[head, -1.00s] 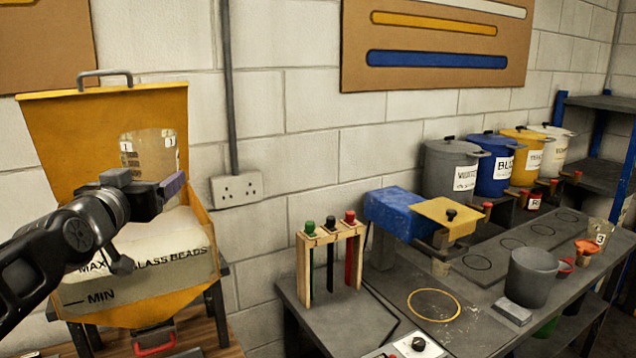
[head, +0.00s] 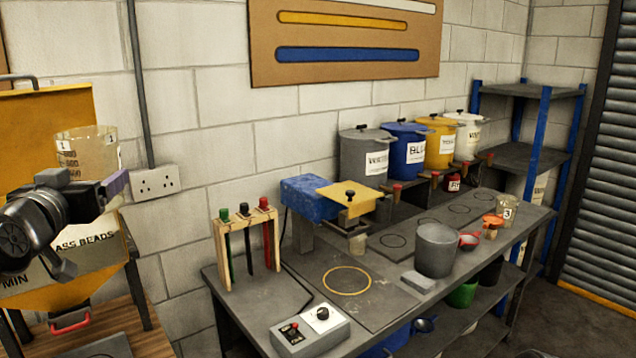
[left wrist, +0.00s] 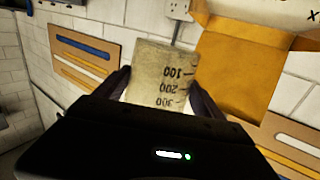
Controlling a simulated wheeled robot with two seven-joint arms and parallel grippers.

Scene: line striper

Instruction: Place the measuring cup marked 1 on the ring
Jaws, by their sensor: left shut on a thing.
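The measuring cup marked 1 (head: 88,150) is a clear, tan-tinted cup at the left of the head view, in front of the yellow glass bead hopper. My left gripper (head: 112,186) is shut on it and holds it in the air. In the left wrist view the cup (left wrist: 163,75) sits between both fingers, its scale marks upside down in the picture. The yellow ring (head: 347,281) is a thin circle on the grey bench, empty, well to the right of the cup. My right gripper is not in view.
A wooden rack (head: 246,246) with coloured-topped sticks stands left of the ring. A control box (head: 309,331) is in front of it, and a blue machine (head: 310,197) behind. A grey pot (head: 436,250) and a cup marked 3 (head: 506,212) stand to the right. The yellow hopper (head: 40,110) is behind the held cup.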

